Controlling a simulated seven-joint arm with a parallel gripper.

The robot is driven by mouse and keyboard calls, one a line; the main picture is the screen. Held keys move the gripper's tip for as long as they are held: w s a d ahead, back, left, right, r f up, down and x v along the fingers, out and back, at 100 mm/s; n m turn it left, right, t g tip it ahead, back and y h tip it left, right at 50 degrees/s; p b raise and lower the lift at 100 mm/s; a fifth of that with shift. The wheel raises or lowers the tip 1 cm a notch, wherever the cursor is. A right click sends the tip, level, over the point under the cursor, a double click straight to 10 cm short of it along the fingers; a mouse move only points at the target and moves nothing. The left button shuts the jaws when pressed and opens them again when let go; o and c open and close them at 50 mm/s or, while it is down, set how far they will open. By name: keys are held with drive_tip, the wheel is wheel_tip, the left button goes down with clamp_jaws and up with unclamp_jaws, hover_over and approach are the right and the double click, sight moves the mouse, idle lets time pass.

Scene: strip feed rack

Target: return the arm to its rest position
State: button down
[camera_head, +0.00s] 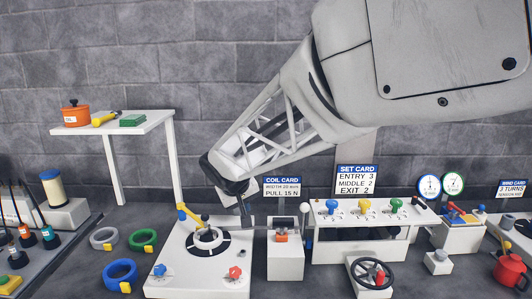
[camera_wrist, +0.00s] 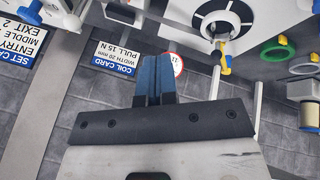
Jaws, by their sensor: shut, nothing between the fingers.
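My gripper (camera_head: 243,207) is at the end of my arm, which reaches down from the upper right in the head view. It hangs above the right side of a white coil stand (camera_head: 182,262). In the wrist view, the two blue fingers of my gripper (camera_wrist: 155,62) are together with nothing between them. The stand carries a black and white round hub (camera_head: 208,241) with a yellow-handled lever (camera_head: 188,214) beside it. The hub also shows at the top of the wrist view (camera_wrist: 222,18). My gripper looks close to the hub, but I cannot tell the exact gap.
A white roller rack (camera_head: 362,247) with colored knobs stands to the right, behind a black handwheel (camera_head: 372,275). Grey, green and blue rings (camera_head: 120,272) lie at left. A shelf (camera_head: 150,123) holds an orange pot (camera_head: 75,114). A red can (camera_head: 509,268) is far right.

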drive_tip(key=s+d+r+m+g, duration=0.2)
drive_tip(key=s+d+m, duration=0.1)
drive_tip(key=s+d, duration=1.3)
drive_tip(key=s+d+f+m, duration=0.1)
drive_tip(key=s+d, duration=0.3)
drive_tip(key=s, duration=0.4)
drive_tip(key=s+d+f+m+y, duration=0.1)
drive_tip(key=s+d, duration=0.3)
drive_tip(key=s, duration=0.4)
drive_tip(key=shift+s+d+f+g+y, duration=0.3)
drive_tip(key=shift+d+f+g, duration=0.1)
drive_tip(key=shift+f, duration=0.1)
